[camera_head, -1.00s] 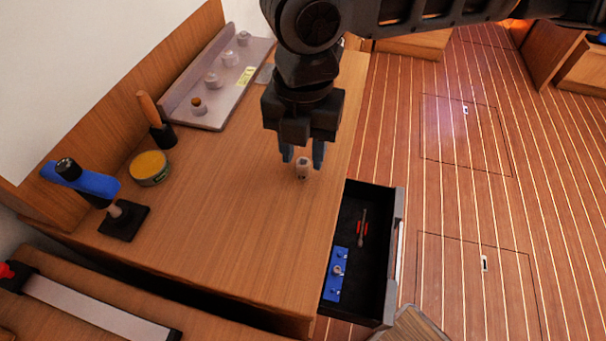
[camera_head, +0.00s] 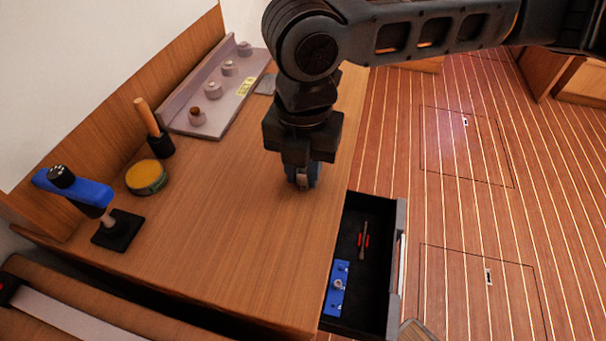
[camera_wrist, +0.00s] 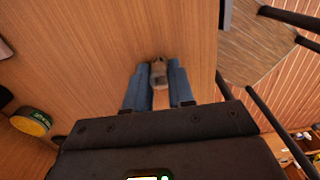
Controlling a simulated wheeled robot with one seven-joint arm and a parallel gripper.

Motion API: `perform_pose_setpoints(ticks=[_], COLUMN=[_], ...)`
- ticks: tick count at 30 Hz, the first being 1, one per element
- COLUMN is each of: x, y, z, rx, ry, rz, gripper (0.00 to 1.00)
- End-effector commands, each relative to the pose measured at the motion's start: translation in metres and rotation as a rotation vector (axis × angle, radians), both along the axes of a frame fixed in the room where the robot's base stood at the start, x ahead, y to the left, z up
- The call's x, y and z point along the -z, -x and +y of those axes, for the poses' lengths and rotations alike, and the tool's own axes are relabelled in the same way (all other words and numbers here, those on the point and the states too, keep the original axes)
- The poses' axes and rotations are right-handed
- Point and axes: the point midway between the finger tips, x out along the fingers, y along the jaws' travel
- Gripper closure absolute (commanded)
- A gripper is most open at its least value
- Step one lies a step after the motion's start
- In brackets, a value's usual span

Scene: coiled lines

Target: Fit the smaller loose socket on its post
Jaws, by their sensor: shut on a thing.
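My gripper (camera_head: 302,178) is low over the wooden counter (camera_head: 230,235). Only a little of the socket shows between the fingers in the head view. I cannot tell from its size whether it is the smaller one. A blue rail (camera_head: 333,301) with small studs and one grey piece (camera_head: 338,285) on it lies in the open drawer. The individual posts are too small to make out clearly.
The black drawer (camera_head: 368,305) also holds a red-and-grey tool (camera_head: 363,241). The counter's front middle is clear.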

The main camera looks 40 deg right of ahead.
Motion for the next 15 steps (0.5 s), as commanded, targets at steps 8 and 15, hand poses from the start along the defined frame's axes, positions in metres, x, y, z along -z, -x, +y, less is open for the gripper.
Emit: perform_pose_setpoints(ticks=[8,15], x=[-0.0034,-0.0086], y=[0.0000,0.0000], z=[0.0000,0.0000], rx=[0.000,0.000], ry=[0.000,0.000], rz=[0.000,0.000], gripper=[1.00,1.00])
